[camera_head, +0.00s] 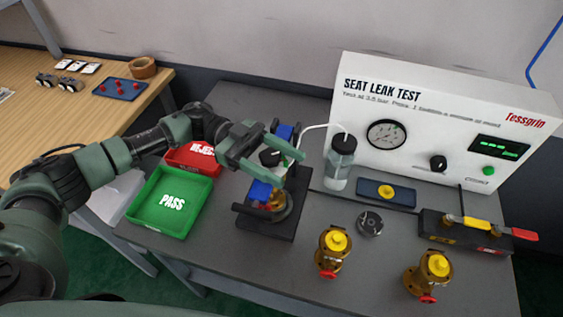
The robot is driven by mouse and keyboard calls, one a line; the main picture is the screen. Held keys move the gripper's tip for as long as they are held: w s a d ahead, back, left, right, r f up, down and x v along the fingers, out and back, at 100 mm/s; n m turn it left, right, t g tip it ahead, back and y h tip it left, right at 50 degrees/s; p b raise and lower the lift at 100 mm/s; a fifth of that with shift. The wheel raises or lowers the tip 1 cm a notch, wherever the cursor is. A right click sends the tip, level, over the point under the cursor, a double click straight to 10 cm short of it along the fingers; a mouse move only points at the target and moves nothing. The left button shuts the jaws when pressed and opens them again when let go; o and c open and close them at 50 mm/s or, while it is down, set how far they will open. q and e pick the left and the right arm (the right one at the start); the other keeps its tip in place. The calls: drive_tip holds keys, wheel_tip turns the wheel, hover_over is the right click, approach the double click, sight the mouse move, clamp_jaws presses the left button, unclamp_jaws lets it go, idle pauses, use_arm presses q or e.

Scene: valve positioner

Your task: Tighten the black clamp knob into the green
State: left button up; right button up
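The black clamp knob (269,157) tops the dark clamp fixture (268,228) in the middle of the table. A brass valve with a blue part (260,191) sits in the fixture below it. My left gripper (291,168) reaches in from the left over the fixture. Its two green fingers are spread, with the knob seen in the gap between them. I cannot tell whether either finger touches the knob. The fingers partly hide the fixture's top, and no green mark on the clamp can be made out. My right gripper is not in view.
A green PASS tray (152,219) and a red tray (178,161) lie left of the fixture. A bottle (340,166) with a white tube stands close on the right, before the test panel (419,97). Two brass valves (333,264) (418,284) stand at front right.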

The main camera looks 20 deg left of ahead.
use_arm(q)
drive_tip(key=shift+w+a, duration=0.1)
drive_tip(key=shift+a, duration=0.1)
drive_tip(key=b+v, duration=0.3)
drive_tip(key=v, duration=0.4)
drive_tip(key=shift+a, duration=0.25)
